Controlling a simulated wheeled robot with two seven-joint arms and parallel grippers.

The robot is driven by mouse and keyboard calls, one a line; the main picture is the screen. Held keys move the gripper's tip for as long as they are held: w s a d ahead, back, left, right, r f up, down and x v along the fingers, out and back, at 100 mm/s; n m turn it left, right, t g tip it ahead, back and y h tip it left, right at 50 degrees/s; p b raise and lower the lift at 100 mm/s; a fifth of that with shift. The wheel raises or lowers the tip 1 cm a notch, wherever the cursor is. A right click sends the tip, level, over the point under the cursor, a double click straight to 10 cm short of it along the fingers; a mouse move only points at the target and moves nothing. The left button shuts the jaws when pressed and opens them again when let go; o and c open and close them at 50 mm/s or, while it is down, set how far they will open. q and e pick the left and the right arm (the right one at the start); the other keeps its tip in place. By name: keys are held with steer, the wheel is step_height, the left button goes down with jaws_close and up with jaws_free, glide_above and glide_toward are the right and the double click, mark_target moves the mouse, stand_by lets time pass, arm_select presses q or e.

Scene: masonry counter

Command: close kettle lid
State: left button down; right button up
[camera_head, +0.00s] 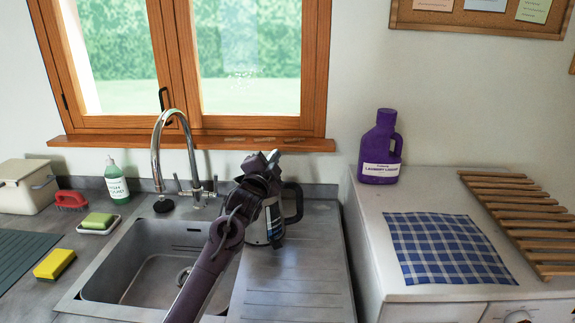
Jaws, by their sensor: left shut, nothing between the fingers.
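The kettle (274,224) stands on the ribbed drainboard just right of the sink basin, with its black handle on the right side. My left arm crosses in front of it and hides much of its body and top. The lid cannot be made out clearly behind my gripper. My left gripper (271,157) is at the top of the kettle, its fingers shut with nothing between them. Whether it touches the lid cannot be told. My right gripper is out of view.
The sink basin (150,270) and chrome tap (160,140) are left of the kettle. A purple detergent bottle (381,150), a blue checked cloth (445,248) and a wooden slatted rack (525,215) are on the right counter. The drainboard's front is clear.

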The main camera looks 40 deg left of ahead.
arm_select(q)
steer(key=n, duration=0.1)
steer(key=s+a+f+n+b, duration=0.1)
steer(key=n, duration=0.1)
steer(key=shift+a+n+y, duration=0.3)
steer(key=shift+y, duration=0.1)
steer(key=n+b, duration=0.1)
steer(key=s+a+f+n+y, duration=0.1)
steer(key=n, duration=0.1)
steer(key=shift+a+y+b, duration=0.2)
steer(key=shift+y+b, duration=0.1)
steer(key=shift+b, duration=0.05)
steer(key=n, duration=0.1)
steer(key=a+f+n+y+b, duration=0.1)
steer(key=n, duration=0.2)
steer(key=shift+s+a+f+n+y, duration=0.15)
steer(key=shift+s+f+n+y, duration=0.05)
steer(key=shift+s+n+y, duration=0.15)
steer(key=shift+s+a+f+n+g+y+b, duration=0.1)
steer(key=shift+a+f+n+g+y+b, duration=0.2)
steer(key=shift+n, duration=0.45)
steer(key=shift+s+a+f+n+y+b, duration=0.1)
steer(key=shift+f+n+y+b, duration=0.2)
steer(key=shift+n, duration=0.4)
steer(key=shift+r, duration=0.1)
